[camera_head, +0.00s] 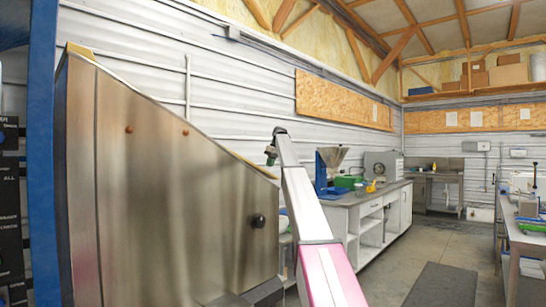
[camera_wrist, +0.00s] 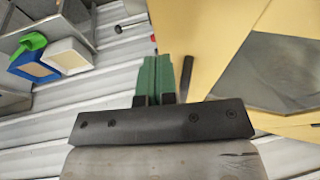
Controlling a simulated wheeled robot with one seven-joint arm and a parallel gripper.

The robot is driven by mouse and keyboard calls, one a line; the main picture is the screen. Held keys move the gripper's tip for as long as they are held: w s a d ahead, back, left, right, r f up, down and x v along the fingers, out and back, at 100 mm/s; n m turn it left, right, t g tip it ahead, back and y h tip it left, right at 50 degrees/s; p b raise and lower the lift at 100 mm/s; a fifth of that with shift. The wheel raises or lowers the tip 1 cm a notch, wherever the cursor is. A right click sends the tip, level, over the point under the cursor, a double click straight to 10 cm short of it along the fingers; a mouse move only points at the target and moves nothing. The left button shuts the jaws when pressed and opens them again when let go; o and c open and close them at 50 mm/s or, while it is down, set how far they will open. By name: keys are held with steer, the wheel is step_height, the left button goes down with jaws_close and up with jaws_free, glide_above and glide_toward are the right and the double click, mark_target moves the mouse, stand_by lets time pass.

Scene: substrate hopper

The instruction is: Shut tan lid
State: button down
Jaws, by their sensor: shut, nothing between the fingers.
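The tan lid (camera_wrist: 210,40) shows in the wrist view as a broad tan panel right of my fingers. More tan surface frames a grey metal area at its right; I cannot tell how far open the lid is. In the head view only thin tan edges (camera_head: 240,160) show along the sloped top of the steel hopper (camera_head: 170,180). A dark bar (camera_wrist: 187,76), possibly a handle, lies just right of my fingers at the panel's edge. My gripper (camera_wrist: 156,76) has green fingers, shut and empty; I cannot tell whether they touch the lid. In the head view it is beside the hopper's sloped top (camera_head: 271,154).
A dark round knob (camera_head: 258,221) sticks out of the hopper's side. A blue post (camera_head: 44,150) stands at the far left. A workbench (camera_head: 362,215) with a blue machine stands behind my arm. The floor (camera_head: 400,265) at the right has a dark mat.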

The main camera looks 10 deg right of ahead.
steer(key=shift+s+a+f, duration=0.15)
steer(key=shift+a+f, duration=0.05)
steer(key=shift+f, duration=0.4)
steer(key=shift+s+a+f, duration=0.2)
steer(key=shift+a+f, duration=0.05)
steer(key=shift+f, duration=0.4)
steer(key=shift+s+a+f, duration=0.15)
steer(key=shift+a+f, duration=0.05)
steer(key=shift+f, duration=0.4)
